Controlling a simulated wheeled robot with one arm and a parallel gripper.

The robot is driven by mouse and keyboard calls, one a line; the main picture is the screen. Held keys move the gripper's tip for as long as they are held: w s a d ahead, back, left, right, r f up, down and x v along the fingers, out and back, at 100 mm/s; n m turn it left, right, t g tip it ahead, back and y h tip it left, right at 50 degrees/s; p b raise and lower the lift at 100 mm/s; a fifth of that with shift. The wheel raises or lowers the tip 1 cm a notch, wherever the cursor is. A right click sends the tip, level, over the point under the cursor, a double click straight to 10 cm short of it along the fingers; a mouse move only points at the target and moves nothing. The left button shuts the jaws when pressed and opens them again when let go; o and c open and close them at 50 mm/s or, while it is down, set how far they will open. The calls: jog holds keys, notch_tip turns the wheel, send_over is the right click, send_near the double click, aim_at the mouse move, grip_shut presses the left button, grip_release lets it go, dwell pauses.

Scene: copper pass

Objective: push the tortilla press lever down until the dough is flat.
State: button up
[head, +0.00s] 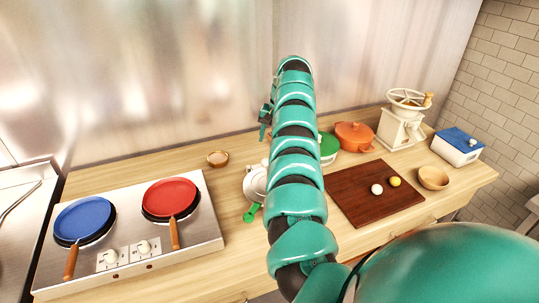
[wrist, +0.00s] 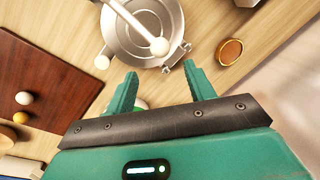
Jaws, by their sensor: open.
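The metal tortilla press (head: 255,184) stands mid-counter, mostly hidden by my arm in the head view. A green part (head: 251,213) shows at its front; I cannot tell whether it is the lever. In the wrist view the round press (wrist: 118,30) lies just beyond my fingertips, and a pale rod with a white knob (wrist: 160,46) crosses it. A second pale knob (wrist: 102,62) shows at its edge. My gripper (wrist: 160,71) is open and empty, its fingers apart; it also shows beside my arm in the head view (head: 265,122). The dough inside the press cannot be made out.
Red (head: 170,197) and blue pans (head: 84,219) sit on a cooktop at left. A small bowl (head: 218,158) stands behind the press. At right are a dark board (head: 364,196) with two balls, orange pot (head: 354,136), grinder (head: 401,128), and wooden bowl (head: 433,178).

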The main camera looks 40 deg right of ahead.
notch_tip(320, 180, up, 6)
jog(key=s+b, duration=0.1)
jog(key=shift+d+r, duration=0.15)
jog(key=shift+d, duration=0.3)
dwell(0.5)
